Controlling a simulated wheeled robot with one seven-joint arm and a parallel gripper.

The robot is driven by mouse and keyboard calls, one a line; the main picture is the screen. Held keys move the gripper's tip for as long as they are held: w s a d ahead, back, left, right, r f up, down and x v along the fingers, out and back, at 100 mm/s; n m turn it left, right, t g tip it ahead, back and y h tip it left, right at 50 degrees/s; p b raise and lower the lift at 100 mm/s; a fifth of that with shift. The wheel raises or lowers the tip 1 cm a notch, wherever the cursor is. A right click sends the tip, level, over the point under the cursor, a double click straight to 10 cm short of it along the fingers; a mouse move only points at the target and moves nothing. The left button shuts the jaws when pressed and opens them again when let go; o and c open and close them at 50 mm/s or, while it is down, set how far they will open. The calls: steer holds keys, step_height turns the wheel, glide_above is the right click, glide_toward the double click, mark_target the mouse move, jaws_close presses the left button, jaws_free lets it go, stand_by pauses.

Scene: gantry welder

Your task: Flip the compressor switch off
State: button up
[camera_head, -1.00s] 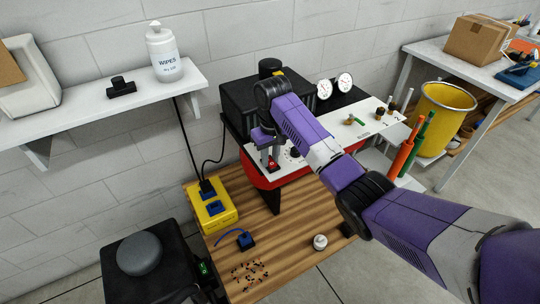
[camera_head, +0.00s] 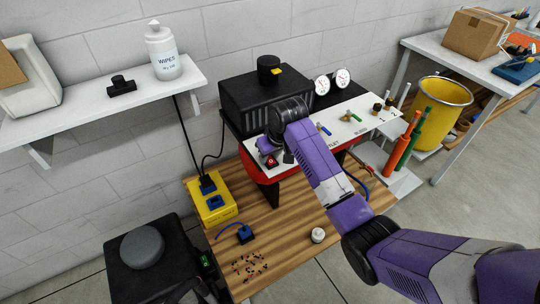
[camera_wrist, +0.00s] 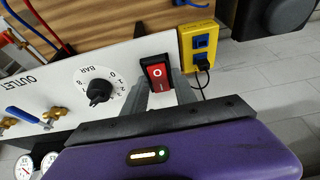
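The compressor has a white panel (camera_head: 362,108) over a red tank and black housing (camera_head: 240,100). Its red rocker switch (camera_wrist: 157,74), in a black frame marked O and I, sits at the panel's end; it also shows in the head view (camera_head: 270,161). Which side is pressed in, I cannot tell. My gripper (camera_wrist: 162,88) is open, its two grey fingers apart on either side of the switch, close to the panel. Whether a finger touches the switch is unclear. In the head view my wrist hides most of the gripper.
A yellow socket box (camera_head: 212,200) stands on the wooden bench (camera_head: 290,225). Gauges (camera_head: 332,82) stand at the panel's back edge.

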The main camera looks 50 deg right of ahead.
steer(key=shift+o, duration=0.7)
steer(key=v, duration=0.7)
steer(key=shift+s+r+b, duration=0.15)
steer(key=shift+r+b, duration=0.15)
steer(key=shift+r, duration=0.1)
